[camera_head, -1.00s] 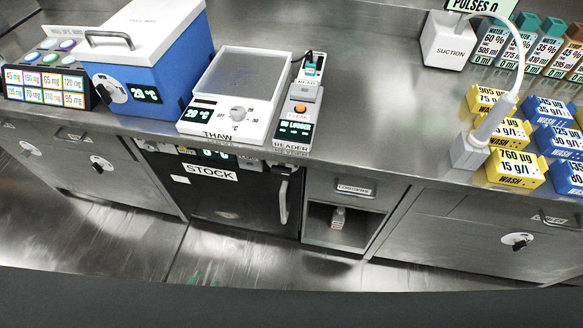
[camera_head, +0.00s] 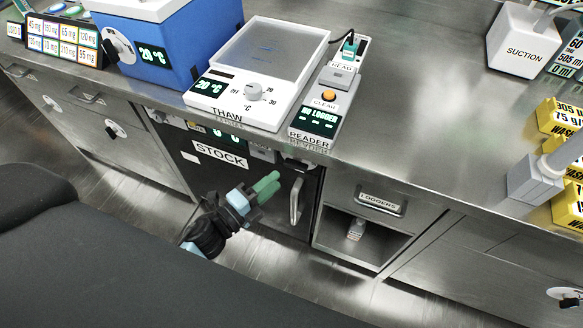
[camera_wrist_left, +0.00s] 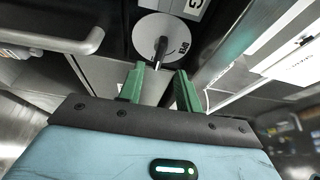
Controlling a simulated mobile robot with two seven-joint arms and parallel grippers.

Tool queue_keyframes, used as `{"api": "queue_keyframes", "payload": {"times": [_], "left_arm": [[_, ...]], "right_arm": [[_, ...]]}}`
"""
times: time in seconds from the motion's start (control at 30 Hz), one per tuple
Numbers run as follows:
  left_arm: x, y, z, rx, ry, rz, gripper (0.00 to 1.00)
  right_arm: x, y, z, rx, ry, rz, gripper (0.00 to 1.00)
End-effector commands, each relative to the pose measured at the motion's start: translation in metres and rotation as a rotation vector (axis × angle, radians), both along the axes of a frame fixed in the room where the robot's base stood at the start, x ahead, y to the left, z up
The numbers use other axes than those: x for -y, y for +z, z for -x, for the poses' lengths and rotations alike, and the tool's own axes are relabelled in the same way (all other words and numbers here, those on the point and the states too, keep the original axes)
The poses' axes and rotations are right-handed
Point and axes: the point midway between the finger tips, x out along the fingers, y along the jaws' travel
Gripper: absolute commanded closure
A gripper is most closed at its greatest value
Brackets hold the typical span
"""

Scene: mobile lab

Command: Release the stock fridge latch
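The stock fridge (camera_head: 225,188) is a black door under the counter with a white STOCK label (camera_head: 219,155) and a vertical metal handle (camera_head: 297,200) at its right. The door looks closed. In the left wrist view a white round plate with a dark lever (camera_wrist_left: 161,47) stands ahead, the lever between my fingers' lines. My left gripper (camera_head: 268,185) is in front of the door, left of the handle. Its green fingers (camera_wrist_left: 160,78) are apart and empty. My right gripper is not in view.
The counter above holds the thaw plate (camera_head: 238,115), the reader (camera_head: 316,121) and a blue box (camera_head: 160,50). An open loggers cubby (camera_head: 345,249) lies right of the fridge. A bar handle (camera_wrist_left: 45,38) shows upper left in the left wrist view.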

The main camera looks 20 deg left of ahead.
Motion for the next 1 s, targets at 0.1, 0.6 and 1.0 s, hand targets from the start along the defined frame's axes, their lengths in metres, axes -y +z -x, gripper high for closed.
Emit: {"api": "queue_keyframes", "payload": {"times": [0.1, 0.6, 1.0], "left_arm": [[0.008, 0.002, -0.017, 0.002, -0.001, 0.003, 0.65], [0.028, 0.000, -0.060, -0.001, 0.001, 0.003, 0.65], [0.028, 0.000, -0.060, -0.001, 0.001, 0.003, 0.89]], "right_arm": [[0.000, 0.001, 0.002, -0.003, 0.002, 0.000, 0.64], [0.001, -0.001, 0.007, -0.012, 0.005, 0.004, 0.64], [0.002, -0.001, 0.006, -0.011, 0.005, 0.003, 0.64]]}}
